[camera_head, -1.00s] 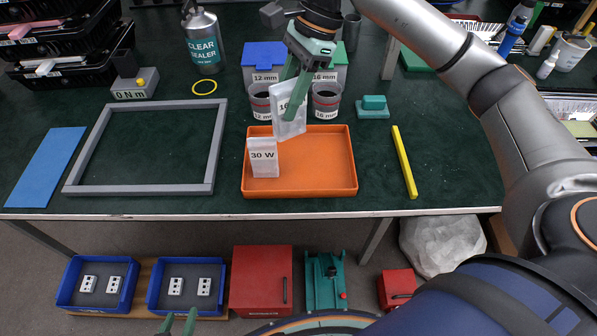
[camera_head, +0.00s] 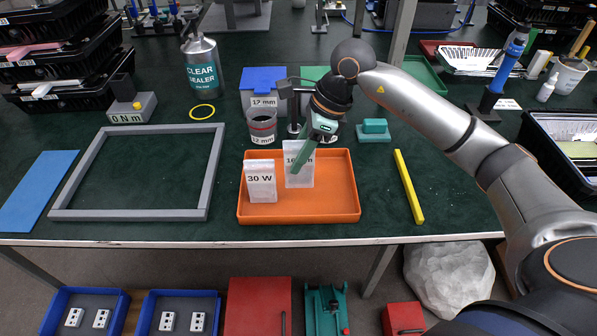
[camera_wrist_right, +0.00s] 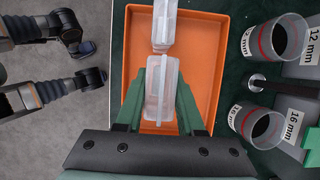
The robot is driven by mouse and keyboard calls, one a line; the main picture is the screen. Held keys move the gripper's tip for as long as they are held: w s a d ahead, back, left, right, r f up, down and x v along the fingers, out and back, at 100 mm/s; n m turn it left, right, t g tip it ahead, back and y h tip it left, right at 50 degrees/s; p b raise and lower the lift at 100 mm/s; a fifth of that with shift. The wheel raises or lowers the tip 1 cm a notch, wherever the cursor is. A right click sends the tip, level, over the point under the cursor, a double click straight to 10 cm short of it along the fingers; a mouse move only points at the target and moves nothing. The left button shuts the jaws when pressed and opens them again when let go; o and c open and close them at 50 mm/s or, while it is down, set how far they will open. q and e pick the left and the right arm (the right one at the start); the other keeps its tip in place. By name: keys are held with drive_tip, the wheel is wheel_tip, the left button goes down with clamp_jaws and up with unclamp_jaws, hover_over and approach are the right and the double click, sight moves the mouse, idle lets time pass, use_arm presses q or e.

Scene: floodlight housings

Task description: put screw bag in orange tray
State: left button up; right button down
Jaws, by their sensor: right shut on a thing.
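The white screw bag (camera_head: 299,172), with a partly covered label, is in my right gripper (camera_head: 304,152). The green fingers are shut on it. It hangs upright inside the orange tray (camera_head: 335,208), right of the 30 W bag (camera_head: 261,184); I cannot tell whether its bottom touches the tray floor. In the right wrist view the held bag (camera_wrist_right: 160,90) is between the fingers (camera_wrist_right: 160,72), with the other bag (camera_wrist_right: 164,25) just beyond it over the orange tray (camera_wrist_right: 207,45). My left gripper is not in view.
A 12 mm cup (camera_head: 262,127) stands behind the tray; the 16 mm cup (camera_wrist_right: 262,128) stands nearby. A yellow bar (camera_head: 408,187) lies to the right, a grey frame (camera_head: 213,170) to the left. The tray's right part is free.

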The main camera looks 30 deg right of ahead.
drive_tip(key=shift+f, duration=2.45)
drive_tip(key=c, duration=0.5)
unclamp_jaws()
drive_tip(key=shift+b, duration=0.3)
drive_tip(key=shift+r, duration=0.2)
drive_tip(key=p+v, duration=0.1)
drive_tip(key=v, duration=1)
drive_tip(key=shift+d+r, duration=0.1)
drive_tip(key=shift+r, duration=0.3)
